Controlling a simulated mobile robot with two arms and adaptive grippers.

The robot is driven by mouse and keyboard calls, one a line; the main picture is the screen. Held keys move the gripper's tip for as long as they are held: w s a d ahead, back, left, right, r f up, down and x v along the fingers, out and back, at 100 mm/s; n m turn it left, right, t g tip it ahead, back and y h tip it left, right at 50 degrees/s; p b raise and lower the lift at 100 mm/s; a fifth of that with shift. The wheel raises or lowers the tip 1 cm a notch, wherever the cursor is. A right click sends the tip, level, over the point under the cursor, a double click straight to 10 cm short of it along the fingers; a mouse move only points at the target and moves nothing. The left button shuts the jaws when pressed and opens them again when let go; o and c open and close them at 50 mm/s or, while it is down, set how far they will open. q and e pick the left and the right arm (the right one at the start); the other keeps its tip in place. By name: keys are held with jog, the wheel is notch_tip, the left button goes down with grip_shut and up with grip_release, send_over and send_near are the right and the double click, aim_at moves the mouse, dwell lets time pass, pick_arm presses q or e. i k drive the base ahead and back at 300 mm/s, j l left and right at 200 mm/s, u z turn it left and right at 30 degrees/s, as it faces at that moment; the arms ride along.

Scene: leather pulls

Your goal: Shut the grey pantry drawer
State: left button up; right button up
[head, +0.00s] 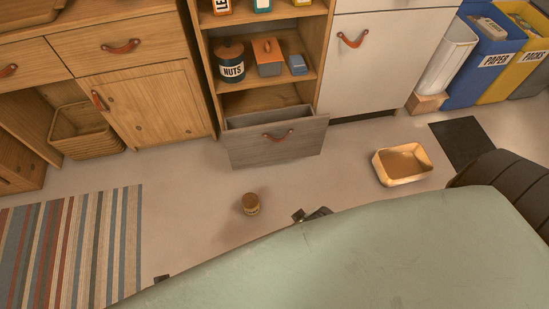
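The grey pantry drawer (276,144) is at the bottom of the wooden shelf unit, pulled out, with its open top showing behind the front. A brown leather pull (278,135) is on its front. Small dark parts, seemingly my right gripper (312,215), show past the edge of my green body, on the floor side of the drawer and apart from it. Another small dark part, seemingly of my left gripper (161,278), shows at lower left by the striped rug. My body hides most of both, so their fingers cannot be read.
A small brown jar (251,203) stands on the floor in front of the drawer. A yellowish tray (402,165) lies to the right, near a dark mat (462,142). A striped rug (70,245) is at left. The floor between jar and drawer is clear.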

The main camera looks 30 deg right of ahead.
aim_at(284, 134)
jog(key=k, duration=0.1)
jog(key=i+l+u, duration=0.15)
jog(key=l, duration=0.75)
jog(key=i+l+u, duration=0.2)
jog(key=l, duration=0.75)
jog(key=l+u, duration=0.15)
jog(key=l, duration=0.8)
